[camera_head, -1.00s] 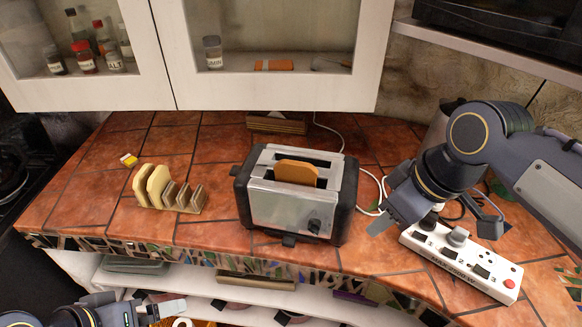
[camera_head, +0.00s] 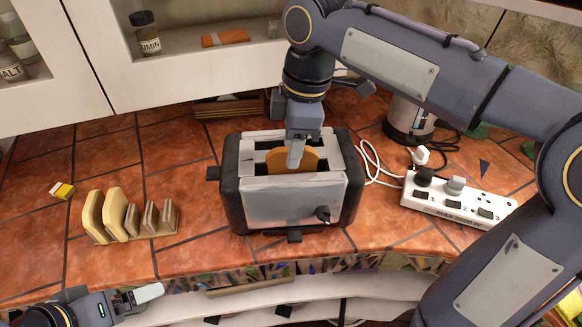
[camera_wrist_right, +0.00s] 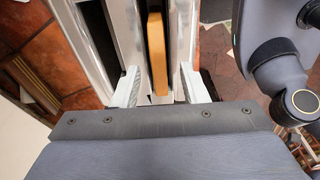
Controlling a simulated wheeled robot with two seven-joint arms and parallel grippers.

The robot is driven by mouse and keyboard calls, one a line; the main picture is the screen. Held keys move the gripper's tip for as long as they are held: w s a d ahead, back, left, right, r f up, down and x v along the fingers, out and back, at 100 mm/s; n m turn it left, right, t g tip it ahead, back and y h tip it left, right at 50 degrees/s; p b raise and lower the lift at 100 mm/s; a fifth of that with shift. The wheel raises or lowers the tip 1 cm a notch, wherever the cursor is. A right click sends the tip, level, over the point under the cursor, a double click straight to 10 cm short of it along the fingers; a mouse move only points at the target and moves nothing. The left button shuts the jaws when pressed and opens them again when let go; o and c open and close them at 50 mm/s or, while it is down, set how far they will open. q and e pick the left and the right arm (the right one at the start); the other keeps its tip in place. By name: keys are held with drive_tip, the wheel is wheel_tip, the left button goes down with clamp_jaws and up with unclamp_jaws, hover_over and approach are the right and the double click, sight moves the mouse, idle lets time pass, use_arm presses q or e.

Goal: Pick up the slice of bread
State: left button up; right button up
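A toasted slice of bread (camera_head: 306,160) stands upright in a slot of the silver and black toaster (camera_head: 282,203), its top edge above the slot. In the right wrist view the slice (camera_wrist_right: 157,52) lies between the two fingers. My right gripper (camera_head: 295,157) points down at the toaster top. Its fingers (camera_wrist_right: 160,86) are apart, one on each side of the slice, with gaps visible. The lower part of the slice is hidden in the slot. My left gripper (camera_head: 140,298) is at the lower left, away from the toaster; its finger gap is unclear.
A toast rack (camera_head: 152,232) with paler slices (camera_head: 116,212) stands left of the toaster. A white power strip (camera_head: 455,203) with plugs and cables lies to the right. A kettle (camera_head: 408,120) stands behind it. Cabinets hang above the tiled counter.

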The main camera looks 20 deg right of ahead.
drive_tip(key=shift+f, duration=0.85)
drive_tip(key=shift+a, duration=0.1)
drive_tip(key=shift+c, duration=0.4)
drive_tip(key=c, duration=0.7)
